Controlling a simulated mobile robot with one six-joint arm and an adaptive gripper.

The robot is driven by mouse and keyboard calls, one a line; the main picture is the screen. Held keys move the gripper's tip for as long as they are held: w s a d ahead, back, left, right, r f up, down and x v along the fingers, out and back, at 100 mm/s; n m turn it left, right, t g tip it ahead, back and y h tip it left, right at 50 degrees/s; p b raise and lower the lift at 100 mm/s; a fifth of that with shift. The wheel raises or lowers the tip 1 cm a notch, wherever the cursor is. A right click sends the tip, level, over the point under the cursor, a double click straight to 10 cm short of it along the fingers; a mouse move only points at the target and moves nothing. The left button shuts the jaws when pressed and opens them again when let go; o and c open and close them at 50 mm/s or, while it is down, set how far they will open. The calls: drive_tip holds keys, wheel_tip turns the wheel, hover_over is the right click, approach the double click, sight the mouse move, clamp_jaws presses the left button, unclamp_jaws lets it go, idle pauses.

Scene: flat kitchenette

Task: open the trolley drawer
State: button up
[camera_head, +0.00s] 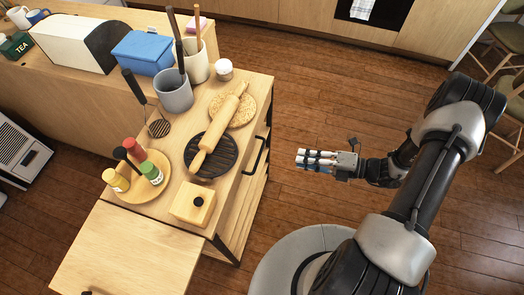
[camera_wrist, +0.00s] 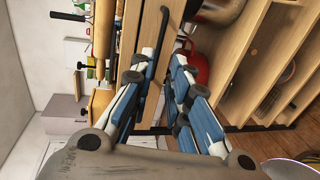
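The wooden trolley (camera_head: 235,112) stands left of my gripper in the head view. Its drawer looks closed, with a black bar handle (camera_head: 254,157) on the side facing my gripper. My gripper (camera_head: 302,159) points left toward this handle, with floor showing between them, and holds nothing. In the wrist view my gripper (camera_wrist: 172,35) has its two blue-and-white fingers apart, with pale wooden trolley front between and beyond them.
On the trolley top are a rolling pin (camera_head: 218,130), a black round plate (camera_head: 211,155), a wooden box (camera_head: 193,203), a round tray with several bottles (camera_head: 147,197) and a grey utensil pot (camera_head: 174,92). A red pot (camera_wrist: 196,68) sits on an open shelf. Floor is clear around my gripper.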

sight(260, 151)
drive_tip(key=b+x, duration=0.3)
drive_tip(key=x, duration=1.2)
drive_tip(key=shift+a, duration=0.25)
clamp_jaws()
